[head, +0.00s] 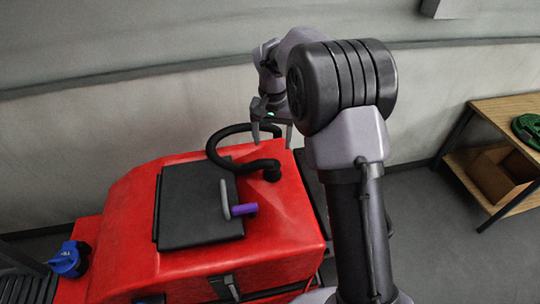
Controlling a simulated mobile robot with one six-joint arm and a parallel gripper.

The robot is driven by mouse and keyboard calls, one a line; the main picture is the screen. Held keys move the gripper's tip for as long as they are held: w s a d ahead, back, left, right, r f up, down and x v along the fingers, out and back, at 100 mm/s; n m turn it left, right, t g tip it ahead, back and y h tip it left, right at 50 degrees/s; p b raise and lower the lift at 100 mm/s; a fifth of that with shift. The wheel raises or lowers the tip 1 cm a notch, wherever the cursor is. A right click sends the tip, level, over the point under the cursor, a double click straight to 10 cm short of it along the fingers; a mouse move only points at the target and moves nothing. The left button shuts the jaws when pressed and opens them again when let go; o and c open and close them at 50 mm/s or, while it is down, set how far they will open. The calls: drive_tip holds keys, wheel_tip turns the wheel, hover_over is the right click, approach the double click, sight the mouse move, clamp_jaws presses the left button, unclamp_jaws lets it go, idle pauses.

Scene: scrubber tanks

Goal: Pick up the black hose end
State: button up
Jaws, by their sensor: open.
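A black hose (212,148) curves in a loop above the red scrubber machine (285,215). One end of the hose runs down into a black fitting (272,175) on the machine's top. The other end, the black hose end (271,129), is raised and shows at the gripper. My gripper (272,134) points down with its fingers apart, one on either side of the hose end in this view. I cannot tell whether the fingers touch it or how far apart they are in depth.
A black lid (185,205) on the machine carries a grey lever with a purple grip (244,210). A blue cap (70,260) is at the lower left. A wooden shelf (505,110) holds a green coil (528,128) and a cardboard box (500,175). A wall stands behind the machine.

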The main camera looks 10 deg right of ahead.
sight(272, 164)
drive_tip(key=f, duration=0.2)
drive_tip(key=w+f, duration=0.1)
drive_tip(key=f, duration=0.5)
drive_tip(key=shift+w, duration=0.2)
drive_tip(key=f, duration=0.1)
drive_tip(key=s+f, duration=0.1)
drive_tip(key=f, duration=0.1)
drive_tip(key=shift+s+d, duration=0.1)
drive_tip(key=f, duration=0.1)
drive_tip(key=w+f, duration=0.1)
drive_tip(key=f, duration=0.1)
drive_tip(key=shift+s+r, duration=0.25)
drive_tip(key=shift+c, duration=0.9)
drive_tip(key=shift+w, duration=0.1)
clamp_jaws()
